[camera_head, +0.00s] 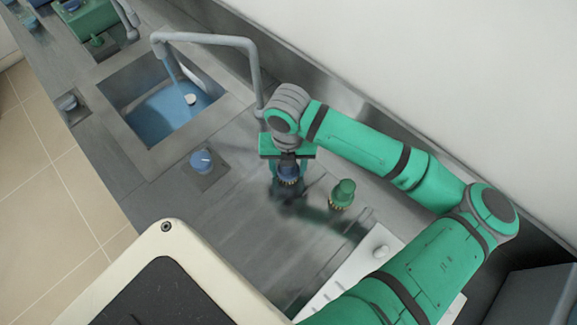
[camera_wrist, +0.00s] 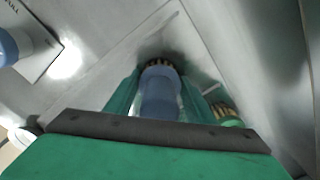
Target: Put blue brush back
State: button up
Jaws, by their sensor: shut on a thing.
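The blue brush (camera_head: 289,174) is upright between the fingers of my gripper (camera_head: 288,170), over the grey steel counter to the right of the sink. In the wrist view the blue brush (camera_wrist: 159,92) shows between the two green fingers (camera_wrist: 158,98), bristles pointing down at the counter. My gripper is shut on it. I cannot tell whether the bristles touch the counter.
A green brush (camera_head: 342,194) stands close to the right of my gripper. A blue knob (camera_head: 202,161) sits on the counter to the left. The sink (camera_head: 160,105) with its grey faucet (camera_head: 205,38) lies beyond. A white panel (camera_head: 352,268) is at the lower right.

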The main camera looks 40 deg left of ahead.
jog(key=shift+f, duration=0.1)
jog(key=o, duration=1)
notch_tip(320, 180, up, 12)
jog(key=shift+r, duration=0.15)
jog(key=shift+w+d, duration=0.1)
